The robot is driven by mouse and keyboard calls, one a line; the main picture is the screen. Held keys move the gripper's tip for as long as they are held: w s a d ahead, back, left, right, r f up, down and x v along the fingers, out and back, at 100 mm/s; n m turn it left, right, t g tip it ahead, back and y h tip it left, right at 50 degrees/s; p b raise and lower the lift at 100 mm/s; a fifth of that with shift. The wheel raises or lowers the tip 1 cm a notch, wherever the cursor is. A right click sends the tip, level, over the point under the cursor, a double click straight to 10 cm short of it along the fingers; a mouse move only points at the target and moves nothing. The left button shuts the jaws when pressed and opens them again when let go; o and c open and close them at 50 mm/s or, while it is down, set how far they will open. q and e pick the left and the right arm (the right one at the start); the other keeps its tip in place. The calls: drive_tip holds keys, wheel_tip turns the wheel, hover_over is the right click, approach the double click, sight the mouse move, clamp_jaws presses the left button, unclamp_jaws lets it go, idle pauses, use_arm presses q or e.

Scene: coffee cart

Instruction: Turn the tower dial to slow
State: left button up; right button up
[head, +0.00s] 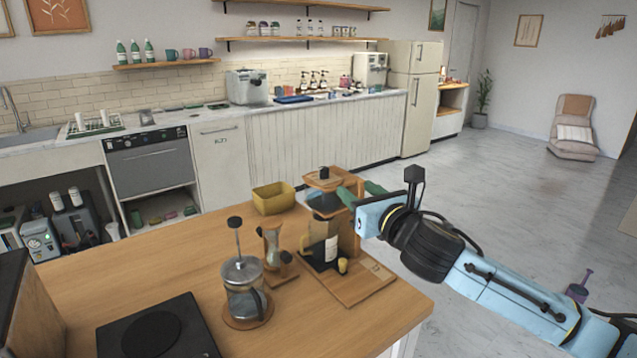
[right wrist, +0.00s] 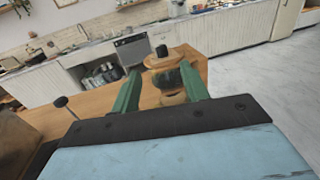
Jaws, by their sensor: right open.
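The wooden drip tower (head: 352,240) stands on the counter near its right end, with a glass vessel and a dark bottle with a pale label (head: 331,248) in it. A black knob (head: 323,173) tops it, and a small yellow knob-like piece (head: 343,266) shows low at the front. I cannot tell which is the dial or read its setting. My right gripper (head: 359,190) is open beside the tower's upper part. In the right wrist view, the tower's top (right wrist: 165,60) appears between and beyond the green fingers; contact is unclear. My left gripper is out of view.
A French press (head: 243,285) and a glass carafe (head: 272,245) stand left of the tower. A yellow bin (head: 273,197) is behind them. A black hot plate (head: 155,335) lies at the front left. Open floor lies right of the wooden counter (head: 130,265).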

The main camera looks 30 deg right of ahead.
sight(326, 171)
drive_tip(key=w, duration=0.4)
drive_tip(key=w+d, duration=0.1)
drive_tip(key=w, duration=0.4)
drive_tip(key=w+f, duration=0.1)
drive_tip(key=w, duration=0.4)
drive_tip(key=shift+w+d+f, duration=0.1)
drive_tip(key=shift+d, duration=0.15)
drive_tip(key=shift+c, duration=0.2)
clamp_jaws()
